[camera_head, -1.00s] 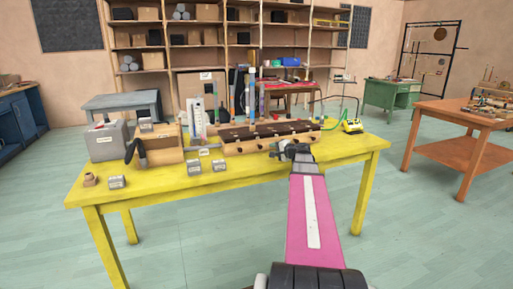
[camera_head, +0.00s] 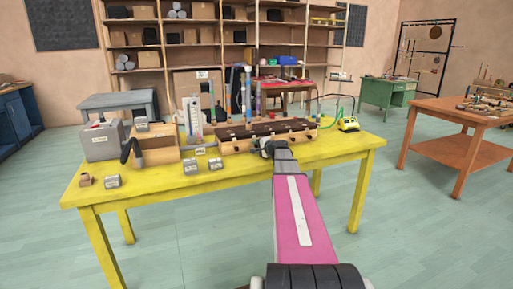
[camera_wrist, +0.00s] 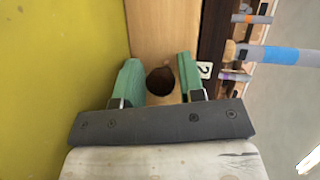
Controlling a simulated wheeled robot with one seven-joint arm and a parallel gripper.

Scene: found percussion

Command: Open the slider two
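A long wooden box (camera_head: 238,145) with a dark top lies on the yellow table. The gripper hides part of the box front in the head view.
Striped upright tubes (camera_head: 247,92) rise from the box. Small metal blocks (camera_head: 190,167), an open wooden box (camera_head: 160,153) and a grey box (camera_head: 101,141) stand to the left on the yellow table (camera_head: 230,180). A yellow device (camera_head: 349,124) with a green hose is at the right end.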

